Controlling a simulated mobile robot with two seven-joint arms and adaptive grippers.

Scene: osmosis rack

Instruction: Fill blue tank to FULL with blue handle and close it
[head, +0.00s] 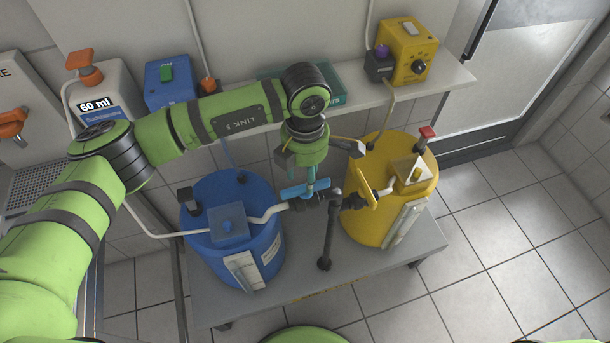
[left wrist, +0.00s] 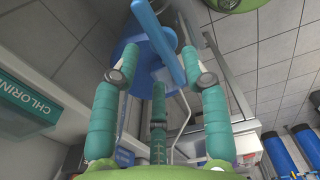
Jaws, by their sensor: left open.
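The blue tank (head: 213,258) stands on a low grey bench, with a white gauge panel (head: 245,271) on its front. Its level and markings are too small to read. The blue handle (head: 293,191) sits on the pipe between the two tanks, lying roughly along the pipe. My left gripper (head: 311,181) is just above and at this handle, with its teal fingers pointing down. In the left wrist view the open fingers (left wrist: 160,55) are on either side of the blue handle (left wrist: 158,38); contact is unclear. My right gripper is out of view.
A yellow tank (head: 355,219) with a yellow handle (head: 366,190) stands close on the right. A black upright pipe (head: 329,235) rises from the bench between the tanks. The shelf above holds a blue box (head: 170,85) and a yellow pump (head: 408,52). Tiled floor at right is clear.

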